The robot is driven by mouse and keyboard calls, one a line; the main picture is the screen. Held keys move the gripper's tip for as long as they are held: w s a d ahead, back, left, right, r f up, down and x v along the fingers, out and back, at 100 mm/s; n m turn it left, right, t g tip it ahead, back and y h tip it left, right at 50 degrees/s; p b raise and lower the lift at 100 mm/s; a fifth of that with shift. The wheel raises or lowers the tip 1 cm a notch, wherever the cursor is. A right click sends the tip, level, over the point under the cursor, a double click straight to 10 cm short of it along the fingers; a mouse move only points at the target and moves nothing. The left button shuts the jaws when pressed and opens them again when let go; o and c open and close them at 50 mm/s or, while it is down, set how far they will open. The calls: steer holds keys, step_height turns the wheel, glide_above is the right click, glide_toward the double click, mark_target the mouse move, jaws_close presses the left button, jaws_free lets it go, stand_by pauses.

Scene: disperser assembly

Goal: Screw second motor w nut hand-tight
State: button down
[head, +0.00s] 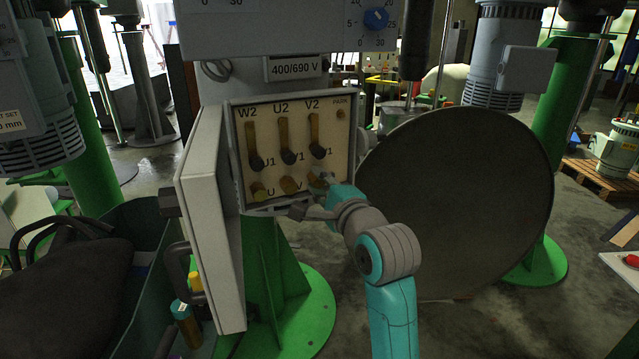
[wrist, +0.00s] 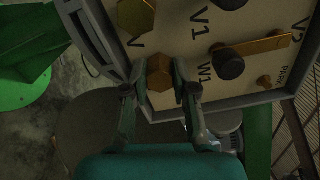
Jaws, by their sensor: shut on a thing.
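The motor's terminal board (head: 295,140) is a pale panel in an open grey box, with brass strips and dark nuts on the upper posts. Along its bottom row sit the brass U nut (head: 259,192), the V nut (head: 289,185) and the w nut (head: 319,178). My gripper (head: 318,192) reaches the lower right corner of the board. In the wrist view, my gripper (wrist: 161,88) is shut on the w nut (wrist: 159,72), a brass hexagon, with one finger on each side. The V nut (wrist: 136,17) sits beside it, apart from the fingers. The w post's thread is hidden.
The open box door (head: 212,220) stands left of the board. A large dark round disc (head: 455,190) is close to the right of my arm. A dark green bin (head: 140,280) with a black bag stands at lower left. The box rim runs close below the w nut.

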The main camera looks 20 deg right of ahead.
steer(key=shift+m, duration=1.1)
steer(key=c, duration=0.9)
jaws_free()
